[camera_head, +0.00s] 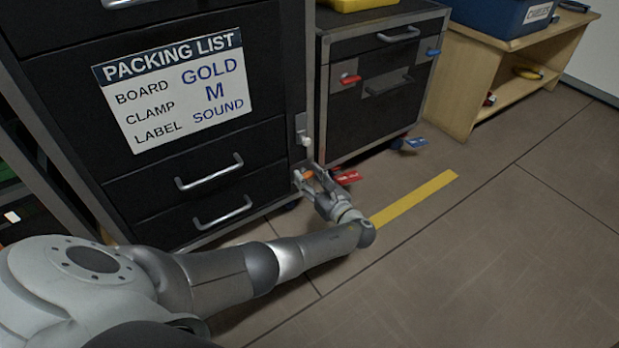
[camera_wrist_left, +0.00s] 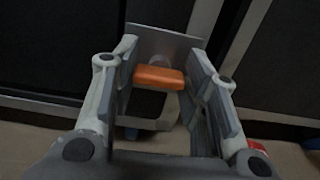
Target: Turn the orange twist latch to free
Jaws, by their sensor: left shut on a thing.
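The orange twist latch (camera_head: 307,174) sits low on the front right post of the black drawer cabinet. In the left wrist view the orange latch (camera_wrist_left: 158,77) lies crosswise in front of a grey metal plate (camera_wrist_left: 166,42). My left gripper (camera_head: 309,180) is at the latch, and in the left wrist view its fingers (camera_wrist_left: 160,84) stand on both sides of the orange bar, shut on it. The bar's far side is hidden. My right gripper does not show in either view.
The cabinet has drawers with metal handles (camera_head: 210,172) and a packing list sign (camera_head: 172,85). A small lever (camera_head: 306,141) sits above the latch. A second dark cabinet (camera_head: 378,85) stands to the right with red and blue tags. The floor at right, with a yellow stripe (camera_head: 415,198), is clear.

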